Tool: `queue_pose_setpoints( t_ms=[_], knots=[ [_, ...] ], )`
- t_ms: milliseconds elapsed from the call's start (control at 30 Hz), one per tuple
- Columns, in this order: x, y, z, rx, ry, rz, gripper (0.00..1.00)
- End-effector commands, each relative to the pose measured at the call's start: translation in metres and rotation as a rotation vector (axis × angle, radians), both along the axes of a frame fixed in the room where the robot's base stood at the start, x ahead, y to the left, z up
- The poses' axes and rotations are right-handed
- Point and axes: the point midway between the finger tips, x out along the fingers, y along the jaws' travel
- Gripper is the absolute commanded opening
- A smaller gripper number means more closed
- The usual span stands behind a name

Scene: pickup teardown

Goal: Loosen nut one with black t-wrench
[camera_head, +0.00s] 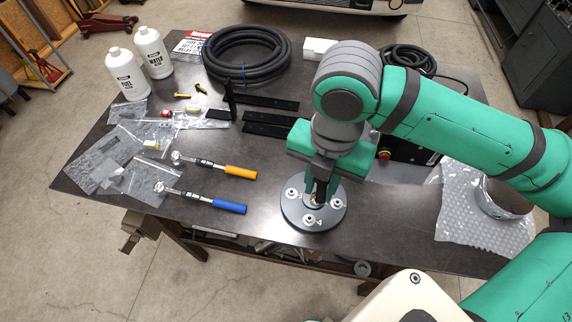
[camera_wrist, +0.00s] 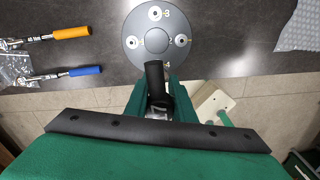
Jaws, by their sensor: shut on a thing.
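My gripper (camera_head: 322,188) points down at the round grey disc (camera_head: 289,214) and is shut on a black cylindrical piece that looks like the black t-wrench (camera_wrist: 155,80). Its lower end is hidden, so I cannot tell whether it sits on a nut. The disc also shows in the wrist view (camera_wrist: 135,22). It carries several pale nuts: one at the left (camera_head: 292,192), one at the right (camera_head: 336,201) and one at the front (camera_head: 309,219). My gripper hides the disc's back part in the head view.
A yellow-handled wrench (camera_head: 240,172) and a blue-handled wrench (camera_head: 228,206) lie left of the disc. Bubble wrap (camera_head: 470,215) lies at the right. A black hose coil (camera_head: 247,50), black bars (camera_head: 268,102) and two white bottles (camera_head: 126,74) stand further back.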

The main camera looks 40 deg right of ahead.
Motion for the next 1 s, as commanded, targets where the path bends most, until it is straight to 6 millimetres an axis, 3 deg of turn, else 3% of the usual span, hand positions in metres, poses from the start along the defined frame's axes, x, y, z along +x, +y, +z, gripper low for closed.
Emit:
queue_pose_setpoints(
  t_ms=[100,300,467,1000],
  knots=[
    [0.038,0.0,-0.012,0.001,0.001,0.166,0.0],
    [0.076,0.001,-0.028,-0.01,0.005,0.351,0.0],
    [0.084,0.001,-0.034,-0.014,0.008,0.394,0.0],
    [0.084,0.002,-0.068,-0.013,0.007,0.394,0.0]
  ],
)
